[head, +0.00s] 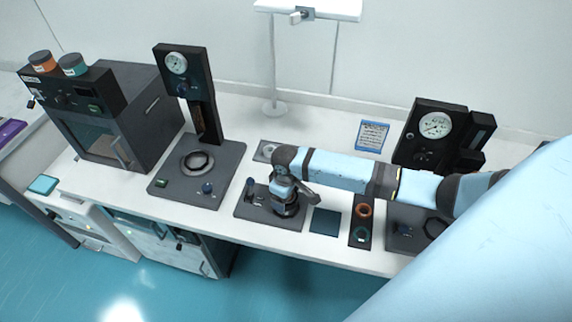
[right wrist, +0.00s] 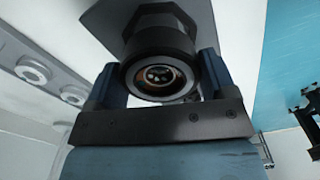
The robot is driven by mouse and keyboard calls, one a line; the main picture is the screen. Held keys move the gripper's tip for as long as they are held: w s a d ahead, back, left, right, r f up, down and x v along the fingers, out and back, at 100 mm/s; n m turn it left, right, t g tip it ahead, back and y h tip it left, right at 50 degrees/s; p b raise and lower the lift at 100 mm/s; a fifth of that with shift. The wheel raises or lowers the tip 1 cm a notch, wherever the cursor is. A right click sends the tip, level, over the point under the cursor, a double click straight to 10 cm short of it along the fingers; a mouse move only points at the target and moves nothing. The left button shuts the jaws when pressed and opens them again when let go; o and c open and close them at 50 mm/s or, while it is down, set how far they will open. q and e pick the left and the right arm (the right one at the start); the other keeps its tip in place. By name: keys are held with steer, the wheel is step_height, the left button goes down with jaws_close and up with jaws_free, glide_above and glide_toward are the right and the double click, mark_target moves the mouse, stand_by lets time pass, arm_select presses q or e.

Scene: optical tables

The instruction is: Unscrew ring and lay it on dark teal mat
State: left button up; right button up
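My right gripper (head: 287,208) points down over a fixture on a small dark base plate (head: 243,208) at the table's front. In the right wrist view its two fingers (right wrist: 163,82) stand on either side of a round black ring (right wrist: 128,77), and both appear to touch it. The ring surrounds a dark opening with an orange-brown inner rim, and a hexagonal dark part lies behind it. In the head view the arm hides most of the ring. The dark teal mat (head: 325,222) lies bare just right of the base plate. My left gripper is not in view.
A dark tray (head: 361,222) with an orange ring (head: 364,210) and a green ring (head: 360,233) lies right of the mat. Gauge stands rise at left (head: 175,65) and right (head: 437,125). An oven-like box (head: 110,110) stands far left.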

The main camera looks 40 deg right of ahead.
steer(key=c, duration=0.5)
steer(key=n, duration=0.5)
steer(key=shift+r, duration=0.1)
steer(key=n, duration=0.3)
steer(key=shift+n, duration=0.4)
steer(key=shift+r, duration=2.45)
